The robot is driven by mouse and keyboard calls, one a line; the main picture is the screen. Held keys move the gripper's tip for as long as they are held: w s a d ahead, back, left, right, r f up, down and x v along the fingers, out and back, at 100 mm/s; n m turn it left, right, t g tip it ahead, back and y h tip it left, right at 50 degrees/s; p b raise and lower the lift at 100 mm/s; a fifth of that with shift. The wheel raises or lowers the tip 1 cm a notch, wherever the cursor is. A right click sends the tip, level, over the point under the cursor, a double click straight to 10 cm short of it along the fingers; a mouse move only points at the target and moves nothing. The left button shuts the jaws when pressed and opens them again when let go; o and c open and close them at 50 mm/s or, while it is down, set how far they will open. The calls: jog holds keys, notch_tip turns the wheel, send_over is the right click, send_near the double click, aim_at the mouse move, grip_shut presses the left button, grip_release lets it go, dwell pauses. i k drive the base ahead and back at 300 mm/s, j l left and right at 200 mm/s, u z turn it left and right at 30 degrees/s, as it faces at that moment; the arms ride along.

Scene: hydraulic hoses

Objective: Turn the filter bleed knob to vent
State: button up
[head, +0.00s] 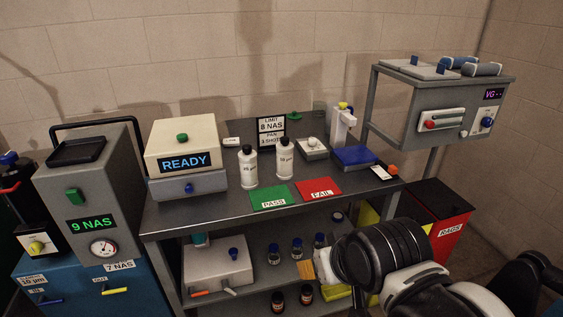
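A yellow knob (37,245) sits on a small dark box with a pale dial plate at the far left, beside the grey unit reading 9 NAS. It may be the filter bleed knob, but its markings are too small to read, so I cannot tell its setting. My arm (385,255) reaches in from the lower right, in front of the bench, far from this knob. No gripper fingers show clearly, so I cannot tell whether my gripper is open or holds anything.
The grey unit (90,195) stands on a blue cabinet (75,290). The bench (215,215) holds a READY box (183,145), two white bottles, a green PASS mat (270,198) and a red FAIL mat (318,188). A red rag bin (448,235) stands right.

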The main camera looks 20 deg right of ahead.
aim_at(35, 248)
jog(key=u, duration=1.55)
jog(key=i+l+z, duration=0.15)
jog(key=i, duration=0.35)
jog(key=i+l+z, duration=0.15)
jog(key=i+l, duration=0.15)
jog(key=i, duration=0.15)
